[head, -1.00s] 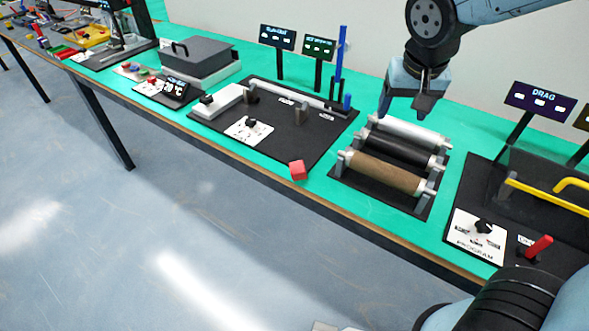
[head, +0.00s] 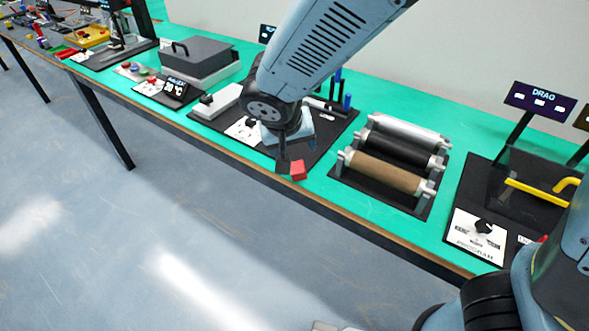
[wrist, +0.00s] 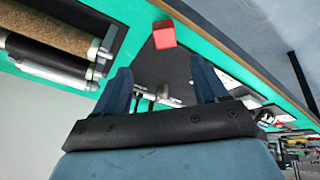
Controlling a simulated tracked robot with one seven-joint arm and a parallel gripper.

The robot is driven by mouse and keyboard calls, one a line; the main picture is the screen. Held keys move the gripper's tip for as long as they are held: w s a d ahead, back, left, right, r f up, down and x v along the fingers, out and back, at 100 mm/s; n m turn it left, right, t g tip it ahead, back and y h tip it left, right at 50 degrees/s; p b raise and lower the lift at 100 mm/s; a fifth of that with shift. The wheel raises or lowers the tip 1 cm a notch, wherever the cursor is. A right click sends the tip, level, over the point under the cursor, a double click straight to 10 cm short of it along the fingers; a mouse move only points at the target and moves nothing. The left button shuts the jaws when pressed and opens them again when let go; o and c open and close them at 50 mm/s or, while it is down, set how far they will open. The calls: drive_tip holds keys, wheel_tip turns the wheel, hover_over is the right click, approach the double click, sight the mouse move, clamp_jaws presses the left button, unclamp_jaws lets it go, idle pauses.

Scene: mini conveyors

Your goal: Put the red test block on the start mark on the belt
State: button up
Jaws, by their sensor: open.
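The red test block (head: 298,171) sits at the front corner of a dark board (head: 222,132), near the table's front edge. In the wrist view the red block (wrist: 164,35) lies beyond the fingertips, roughly between them in the picture, with nothing gripping it. My gripper (head: 284,166) is open and empty, just left of the block in the head view; its spread fingers also show in the wrist view (wrist: 161,75). My arm hides much of the board in the head view. I cannot make out the belt's start mark.
To the right stands a set of rollers in silver, black and brown (head: 385,172). A dark lidded box (head: 195,58) stands to the left. A program panel (head: 478,235) and yellow bars (head: 537,193) are farther right. Green table is bare between the board and rollers.

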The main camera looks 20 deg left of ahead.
sight(297, 165)
drive_tip(key=x, duration=0.8)
drive_tip(key=shift+w+f, duration=0.1)
drive_tip(key=shift+a+x, duration=0.25)
drive_tip(key=shift+x, duration=1.1)
drive_tip(key=shift+a+x, duration=0.25)
drive_tip(key=shift+x, duration=1.05)
drive_tip(key=shift+w, duration=0.15)
drive_tip(key=shift+c, duration=0.3)
drive_tip(key=c, duration=1.1)
